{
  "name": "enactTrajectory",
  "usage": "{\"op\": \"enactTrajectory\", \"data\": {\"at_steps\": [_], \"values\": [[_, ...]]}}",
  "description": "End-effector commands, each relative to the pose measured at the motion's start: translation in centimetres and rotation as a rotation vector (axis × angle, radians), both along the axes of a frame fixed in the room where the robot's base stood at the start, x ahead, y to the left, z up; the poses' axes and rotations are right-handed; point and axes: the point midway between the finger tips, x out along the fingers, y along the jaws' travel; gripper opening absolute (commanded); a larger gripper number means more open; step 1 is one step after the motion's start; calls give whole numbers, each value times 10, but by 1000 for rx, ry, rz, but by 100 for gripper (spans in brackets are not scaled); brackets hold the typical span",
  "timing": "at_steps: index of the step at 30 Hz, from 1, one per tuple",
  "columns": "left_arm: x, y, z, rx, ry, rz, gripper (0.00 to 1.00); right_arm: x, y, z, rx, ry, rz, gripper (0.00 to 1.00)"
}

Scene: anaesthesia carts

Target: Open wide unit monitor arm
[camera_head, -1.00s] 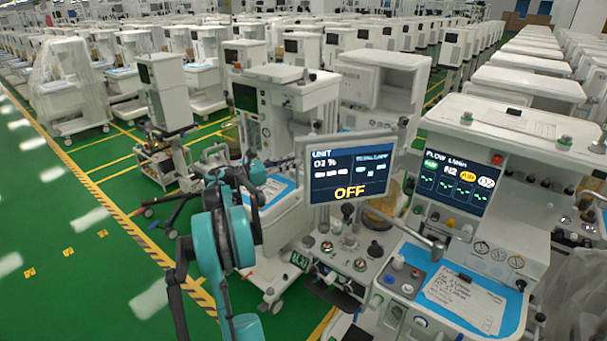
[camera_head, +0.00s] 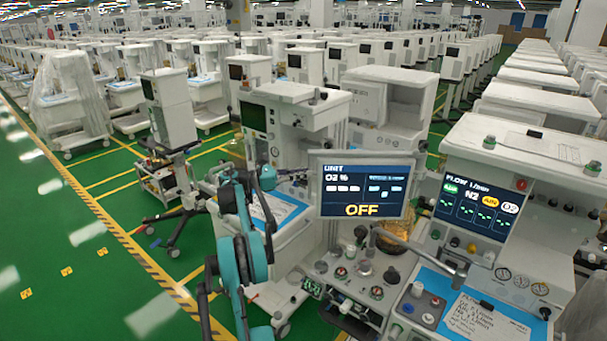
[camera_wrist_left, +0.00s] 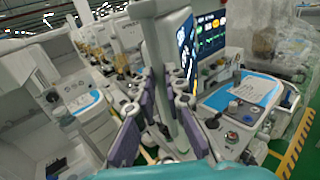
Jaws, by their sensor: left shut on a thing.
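The monitor (camera_head: 362,187) is a pale-framed screen reading "UNIT", "O2 %" and a large "OFF". It stands on its arm above the wide unit's worktop, left of the flow display. My right gripper is not in view.
The flow display (camera_head: 478,208) stands close to the monitor's right. A worktop with knobs (camera_head: 365,268) and a blue mat with a paper (camera_head: 490,318) lies below. Another cart (camera_head: 290,120) stands behind on the left. Green floor (camera_head: 110,250) is open at far left.

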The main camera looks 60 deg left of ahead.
Motion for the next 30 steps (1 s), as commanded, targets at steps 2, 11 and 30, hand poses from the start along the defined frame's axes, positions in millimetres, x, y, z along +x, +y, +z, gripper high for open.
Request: {"op": "enactTrajectory", "data": {"at_steps": [2,11,30], "values": [[2,-1,0,0,1,-3,14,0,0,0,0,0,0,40],[1,-1,0,0,1,-2,32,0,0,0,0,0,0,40],[-95,20,0,0,1,0,32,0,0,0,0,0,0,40]]}}
